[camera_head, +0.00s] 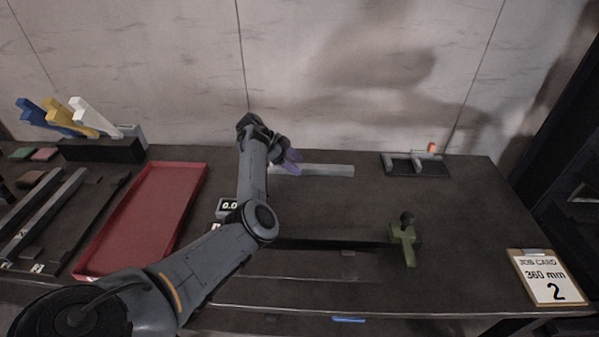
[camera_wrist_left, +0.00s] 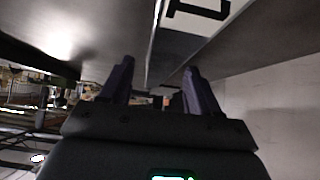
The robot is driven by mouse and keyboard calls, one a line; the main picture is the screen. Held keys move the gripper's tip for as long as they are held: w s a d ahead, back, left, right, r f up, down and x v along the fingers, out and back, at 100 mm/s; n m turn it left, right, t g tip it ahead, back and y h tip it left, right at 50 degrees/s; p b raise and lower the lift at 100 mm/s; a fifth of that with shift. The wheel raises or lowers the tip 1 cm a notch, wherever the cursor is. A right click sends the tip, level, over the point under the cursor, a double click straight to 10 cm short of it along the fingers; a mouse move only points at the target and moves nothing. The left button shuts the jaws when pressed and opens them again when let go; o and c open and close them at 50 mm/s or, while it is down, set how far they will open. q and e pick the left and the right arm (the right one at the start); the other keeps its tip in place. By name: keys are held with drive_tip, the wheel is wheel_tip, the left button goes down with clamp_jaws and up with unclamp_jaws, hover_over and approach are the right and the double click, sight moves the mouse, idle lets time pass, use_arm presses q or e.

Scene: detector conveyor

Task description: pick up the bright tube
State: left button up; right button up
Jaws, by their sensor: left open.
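My left gripper (camera_head: 292,157), with purple fingers, is at the back of the bench beside the left end of a pale grey bar (camera_head: 318,170). The bar lies flat, and my gripper hides its left end. I cannot tell whether this bar is the bright tube. In the left wrist view my open fingers (camera_wrist_left: 152,85) point toward a long grey surface with a black-and-white mark (camera_wrist_left: 200,8); nothing is clearly held. Grey bars (camera_head: 48,220) also lie on the left side of the bench. My right gripper is not in view.
A red tray (camera_head: 143,222) lies left of my arm. A green clamp (camera_head: 404,244) stands at the front right of a dark rail. A black holder (camera_head: 415,164) with an orange part stands at the back right. A job card (camera_head: 543,278) reads 360 mm, 2. The right side is mostly clear.

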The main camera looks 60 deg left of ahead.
use_arm(q)
drive_tip(key=shift+w+d+f, duration=0.2)
drive_tip(key=shift+w+f, duration=0.05)
drive_tip(key=shift+f, duration=0.05)
drive_tip(key=shift+c, duration=0.3)
clamp_jaws()
drive_tip(key=shift+r, duration=0.1)
